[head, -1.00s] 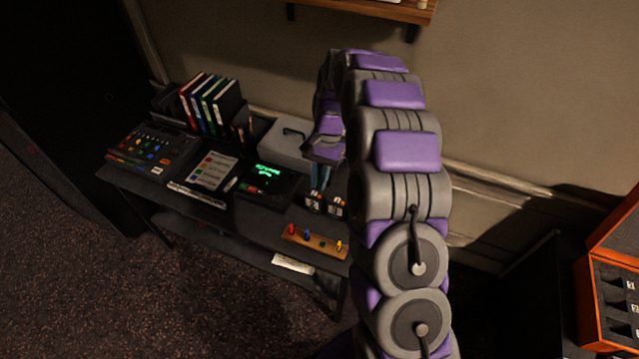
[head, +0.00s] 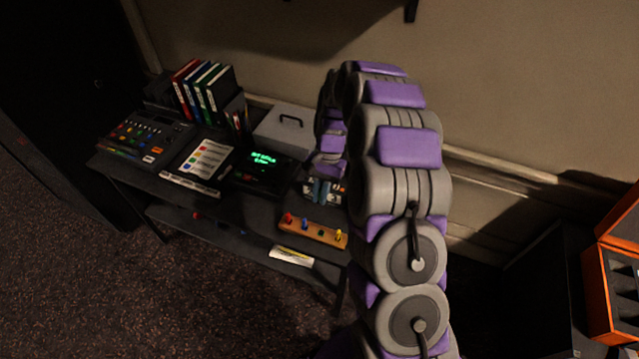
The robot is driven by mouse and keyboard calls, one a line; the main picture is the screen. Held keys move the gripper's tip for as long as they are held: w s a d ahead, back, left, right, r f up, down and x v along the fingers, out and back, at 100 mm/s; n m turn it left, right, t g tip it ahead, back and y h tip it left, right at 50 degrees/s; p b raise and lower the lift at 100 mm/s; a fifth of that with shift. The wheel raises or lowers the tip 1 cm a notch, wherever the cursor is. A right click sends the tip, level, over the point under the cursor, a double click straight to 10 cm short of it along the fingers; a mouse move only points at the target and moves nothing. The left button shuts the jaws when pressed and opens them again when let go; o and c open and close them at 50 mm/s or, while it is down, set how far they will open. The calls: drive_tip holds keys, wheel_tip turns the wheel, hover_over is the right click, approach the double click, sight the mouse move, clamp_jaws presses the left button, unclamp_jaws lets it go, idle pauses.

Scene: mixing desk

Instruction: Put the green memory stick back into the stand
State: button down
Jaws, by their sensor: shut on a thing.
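The wooden stand (head: 313,232) lies along the front right edge of the desk. Red, blue and yellow sticks stand up in it. Between blue and yellow there is only a low dark green spot, with no raised stick clearly visible. My gripper (head: 322,192) points down over the desk's right part, behind the stand and apart from it. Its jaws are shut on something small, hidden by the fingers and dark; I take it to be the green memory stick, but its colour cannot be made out.
A small screen with green text (head: 262,160), a grey box with a handle (head: 283,132), a printed sheet (head: 206,157), a mixer (head: 147,137) and upright binders (head: 205,95) crowd the desk. Small labelled items sit behind my fingers. An orange case (head: 597,290) stands at far right.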

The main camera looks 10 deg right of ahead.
drive_tip(key=b, duration=0.1)
hover_over(320, 239)
drive_tip(key=w, duration=0.2)
drive_tip(key=f, duration=1.5)
drive_tip(key=shift+s+d+f, duration=0.15)
drive_tip(key=shift+d+f, duration=0.2)
drive_tip(key=shift+f, duration=0.05)
drive_tip(key=shift+f, duration=0.1)
drive_tip(key=shift+f, duration=0.85)
drive_tip(key=shift+p, duration=0.45)
idle(0.7)
drive_tip(key=shift+f, duration=0.35)
idle(0.5)
drive_tip(key=shift+s+f, duration=0.3)
drive_tip(key=shift+f, duration=0.05)
